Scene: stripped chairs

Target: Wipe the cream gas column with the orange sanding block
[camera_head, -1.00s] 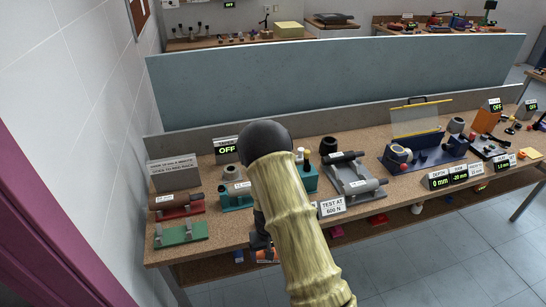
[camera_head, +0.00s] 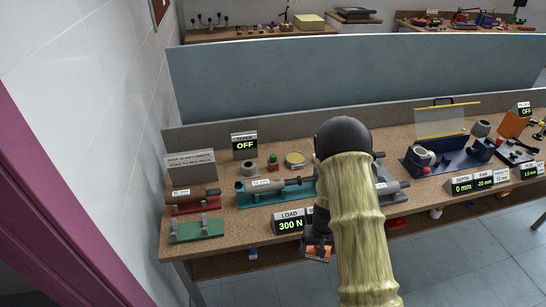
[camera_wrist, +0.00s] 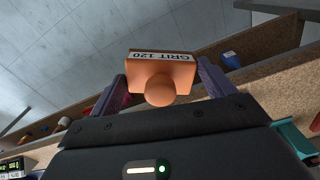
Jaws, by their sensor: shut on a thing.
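My gripper (camera_wrist: 160,80) is shut on the orange sanding block (camera_wrist: 178,68), which has a round knob and a "GRIT 120" label. In the head view the block (camera_head: 318,251) is in front of the bench's near edge, below the load display. My arm hides part of the bench there. No column reads clearly as cream. A greyish column (camera_head: 262,185) lies in a teal cradle (camera_head: 246,199), up and left of the block and apart from it. A dark column (camera_head: 195,195) lies in a red cradle (camera_head: 192,208) further left.
The load display (camera_head: 289,222) reads 300 N at the bench's front edge. An empty green stand (camera_head: 197,230) is at the left. A "COUPON" display (camera_head: 244,144) reads OFF behind. A blue fixture (camera_head: 455,156) stands right. A lower shelf (camera_head: 222,264) runs beneath.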

